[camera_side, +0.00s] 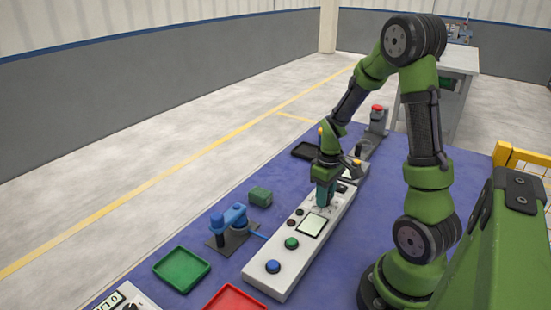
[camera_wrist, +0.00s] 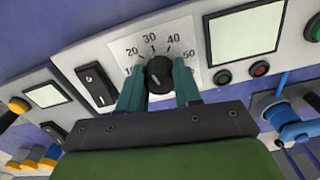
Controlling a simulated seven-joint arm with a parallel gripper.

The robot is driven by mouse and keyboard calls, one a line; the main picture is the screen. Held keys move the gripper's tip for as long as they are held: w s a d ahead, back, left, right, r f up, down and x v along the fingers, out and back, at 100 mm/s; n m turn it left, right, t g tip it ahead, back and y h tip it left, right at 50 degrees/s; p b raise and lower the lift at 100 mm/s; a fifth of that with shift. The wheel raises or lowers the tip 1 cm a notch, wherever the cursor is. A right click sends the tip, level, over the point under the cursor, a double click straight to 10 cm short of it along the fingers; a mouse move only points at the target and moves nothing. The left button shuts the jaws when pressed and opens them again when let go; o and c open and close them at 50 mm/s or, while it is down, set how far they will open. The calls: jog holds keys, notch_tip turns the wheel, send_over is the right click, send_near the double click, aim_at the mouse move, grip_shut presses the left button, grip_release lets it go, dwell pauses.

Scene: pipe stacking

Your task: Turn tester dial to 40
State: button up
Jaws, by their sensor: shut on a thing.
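The tester dial (camera_wrist: 160,76) is a round black knob on a white scale plate (camera_wrist: 118,48) marked 10, 20, 30, 40 and 50. My gripper (camera_wrist: 158,82) has its two teal fingers on either side of the dial and is shut on it. I cannot clearly read which number the dial points to. In the side view my gripper (camera_side: 325,196) points down onto the long light-grey tester panel (camera_side: 262,262), and its fingers hide the dial.
Beside the dial are a black rocker switch (camera_wrist: 96,85) and a display (camera_wrist: 246,31). The panel also carries a green button (camera_side: 292,243) and a blue button (camera_side: 273,267).

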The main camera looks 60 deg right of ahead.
jog(key=m, duration=0.5)
jog(key=shift+m, duration=2.5)
jog(key=o, duration=1)
jog(key=shift+o, duration=0.2)
notch_tip(320, 180, up, 17)
